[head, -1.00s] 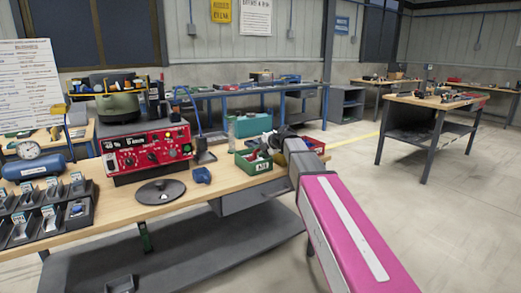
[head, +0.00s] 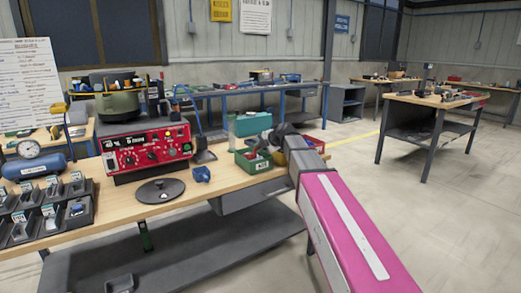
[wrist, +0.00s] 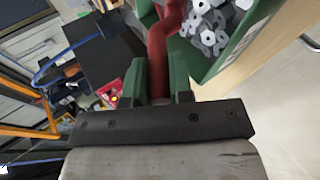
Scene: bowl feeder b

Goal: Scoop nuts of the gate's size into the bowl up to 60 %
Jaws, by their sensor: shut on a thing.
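My gripper (wrist: 157,82) is shut on a dark red handle (wrist: 157,50) in the wrist view. The handle bends up and right beside a green bin (wrist: 238,42) of grey hex nuts (wrist: 208,25); its far end is out of view. In the head view the green bin (head: 262,168) stands at the bench's right end, with my gripper (head: 284,133) at its upper right. An olive-green bowl (head: 118,104) stands behind a red control box (head: 147,147) with a lit display. Its contents are hidden.
A dark round lid-like disc (head: 160,191) and a small blue item (head: 202,174) lie on the bench (head: 120,212). A red bin (head: 314,145) and a teal box (head: 252,124) stand near the green bin. Black trays (head: 48,212) fill the left end.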

